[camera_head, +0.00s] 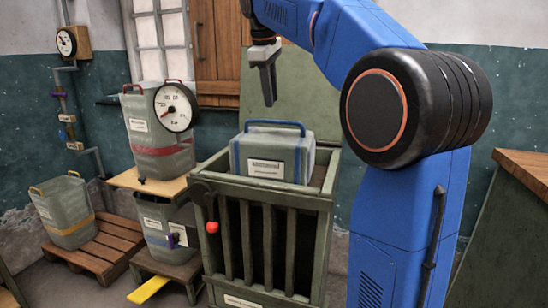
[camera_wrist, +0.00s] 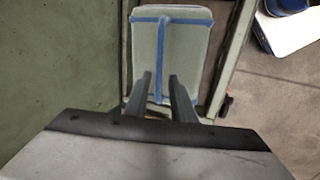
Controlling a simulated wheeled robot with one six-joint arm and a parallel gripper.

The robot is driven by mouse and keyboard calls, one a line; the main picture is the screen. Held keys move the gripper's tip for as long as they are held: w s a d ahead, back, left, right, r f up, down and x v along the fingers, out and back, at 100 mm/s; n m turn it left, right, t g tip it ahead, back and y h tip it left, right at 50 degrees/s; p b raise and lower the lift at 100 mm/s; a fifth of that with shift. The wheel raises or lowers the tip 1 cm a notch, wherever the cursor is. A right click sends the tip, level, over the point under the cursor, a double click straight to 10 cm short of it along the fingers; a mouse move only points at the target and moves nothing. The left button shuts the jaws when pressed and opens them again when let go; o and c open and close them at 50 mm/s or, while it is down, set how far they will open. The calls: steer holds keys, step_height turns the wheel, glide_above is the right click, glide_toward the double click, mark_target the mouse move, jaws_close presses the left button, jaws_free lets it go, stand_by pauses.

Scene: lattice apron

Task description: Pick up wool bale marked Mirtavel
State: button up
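The pale grey-green bale (camera_head: 306,158) has blue edge bands, a blue top handle and a white front label. The small lettering looks like Mirtavel but is not sharp. It sits upright in the top of a green slatted crate (camera_head: 318,201), its lower part hidden. My gripper (camera_head: 269,103) hangs above the handle, apart from it, fingers pointing down. In the wrist view the bale (camera_wrist: 185,50) is seen from above, its blue handle running lengthwise. My gripper (camera_wrist: 160,75) shows two separated fingers there, open and empty, over the near part of the bale.
A raised green lid or panel (camera_head: 298,85) stands behind the crate. To the left are a red-banded container (camera_head: 160,135) with a dial gauge (camera_head: 175,107) and a yellow-banded container (camera_head: 65,210) on a pallet (camera_head: 105,245). A wood-topped cabinet (camera_head: 525,172) stands right.

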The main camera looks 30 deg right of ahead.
mark_target(274, 122)
steer(key=x, duration=1)
steer(key=shift+c, duration=0.2)
jaws_close()
steer(key=shift+r, duration=0.15)
stand_by(1.1)
